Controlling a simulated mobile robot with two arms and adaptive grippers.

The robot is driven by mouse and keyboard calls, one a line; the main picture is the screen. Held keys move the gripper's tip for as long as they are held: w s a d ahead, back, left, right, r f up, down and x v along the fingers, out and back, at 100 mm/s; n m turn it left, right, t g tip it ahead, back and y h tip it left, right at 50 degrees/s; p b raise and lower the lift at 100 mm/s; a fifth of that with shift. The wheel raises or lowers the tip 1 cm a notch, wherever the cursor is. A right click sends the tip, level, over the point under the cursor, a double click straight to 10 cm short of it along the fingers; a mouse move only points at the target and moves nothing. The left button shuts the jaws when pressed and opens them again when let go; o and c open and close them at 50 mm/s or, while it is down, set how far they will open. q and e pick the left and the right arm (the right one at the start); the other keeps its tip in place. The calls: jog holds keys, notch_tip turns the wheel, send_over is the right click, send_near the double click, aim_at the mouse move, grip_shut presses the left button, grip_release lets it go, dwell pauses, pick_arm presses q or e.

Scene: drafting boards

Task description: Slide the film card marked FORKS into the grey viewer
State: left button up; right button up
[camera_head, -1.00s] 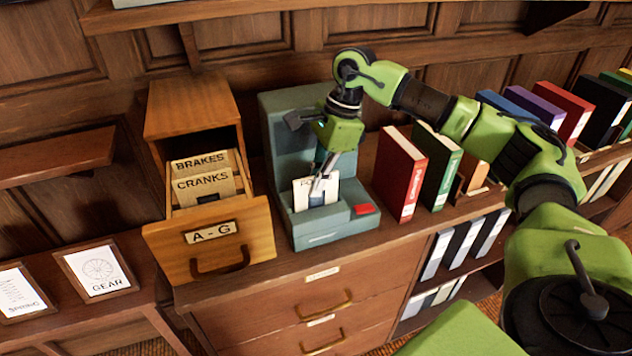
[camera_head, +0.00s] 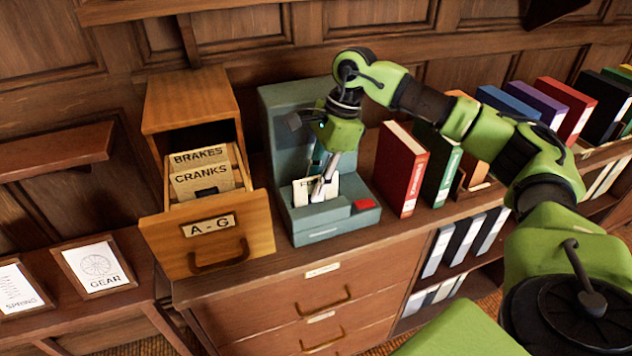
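The grey viewer (camera_head: 345,225) stands on the cabinet top, with a tall back and a red button at its front right. A white film card (camera_head: 302,190) stands upright in the viewer's base, its lower part hidden in it. Only the start of the card's label shows; the gripper covers the rest. My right gripper (camera_head: 319,193) points down from above, its fingertips at the card's face. Whether the fingers are closed on the card is too small to tell. My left gripper is not in view.
An open wooden drawer (camera_head: 255,238) marked A - G, with BRAKES and CRANKS dividers, stands left of the viewer. A red book (camera_head: 398,170) and a green book stand close on its right. Framed GEAR (camera_head: 95,268) and SPRING pictures are at lower left.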

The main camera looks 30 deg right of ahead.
jog(key=v, duration=1.2)
dwell(0.4)
